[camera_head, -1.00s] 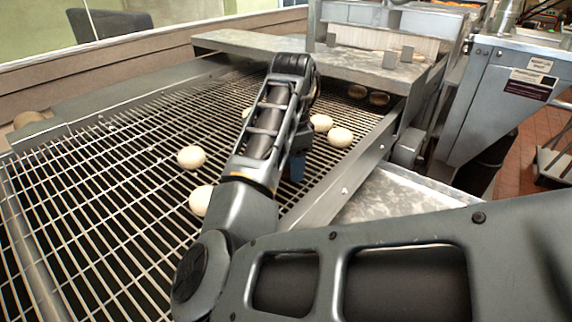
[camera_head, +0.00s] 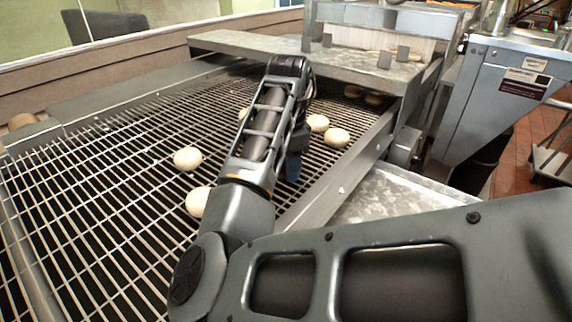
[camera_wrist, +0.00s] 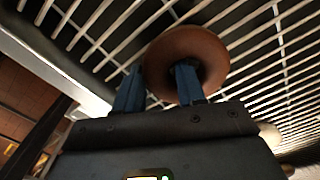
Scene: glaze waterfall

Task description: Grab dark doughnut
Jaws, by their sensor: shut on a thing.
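The dark doughnut (camera_wrist: 213,52) is brown and round, and shows in the upper middle of the wrist view close to the wire rack. My gripper (camera_wrist: 160,85) has blue fingers shut on its near left part. One finger overlaps the doughnut's middle and the other is at its left outer side; the fingers hide part of it. I cannot tell whether it touches the rack. In the head view only a blue bit of my gripper (camera_head: 293,167) shows beside my arm, and the held doughnut is hidden.
Several pale doughnuts lie on the wire rack (camera_head: 90,200), including one left of my arm (camera_head: 187,158) and one to its right (camera_head: 336,137). Darker doughnuts (camera_head: 375,98) sit under the metal cover (camera_head: 330,65) at the back. A metal rail (camera_head: 340,180) edges the rack's right side.

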